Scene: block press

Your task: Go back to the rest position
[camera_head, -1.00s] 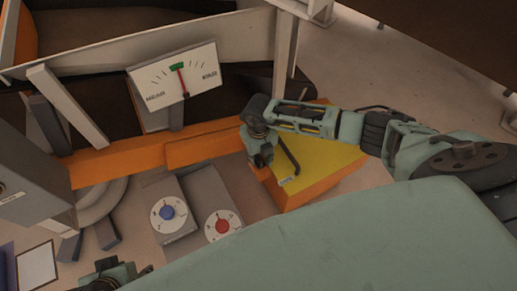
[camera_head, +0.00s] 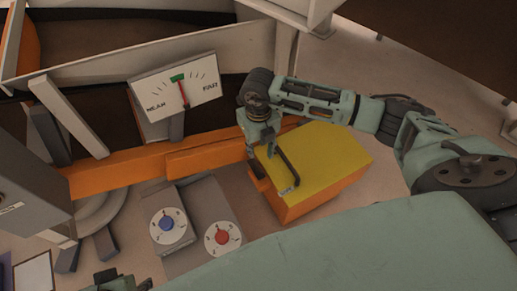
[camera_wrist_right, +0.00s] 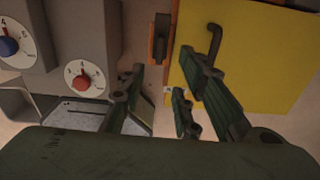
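My right gripper (camera_head: 257,153) is beside the left end of a yellow-topped orange box (camera_head: 325,160) in the head view. In the right wrist view its fingers (camera_wrist_right: 160,85) are spread with a gap between them and nothing held. The right finger overlaps the box's yellow top near a dark bent handle (camera_wrist_right: 213,42); I cannot tell whether they touch.
A grey control box (camera_head: 193,210) carries a blue knob (camera_head: 167,224) and a red knob (camera_head: 222,237). A gauge (camera_head: 176,88) marked NEAR and FAR stands behind an orange beam (camera_head: 115,174). A grey machine (camera_head: 28,190) is at the left. Bare floor lies at the upper right.

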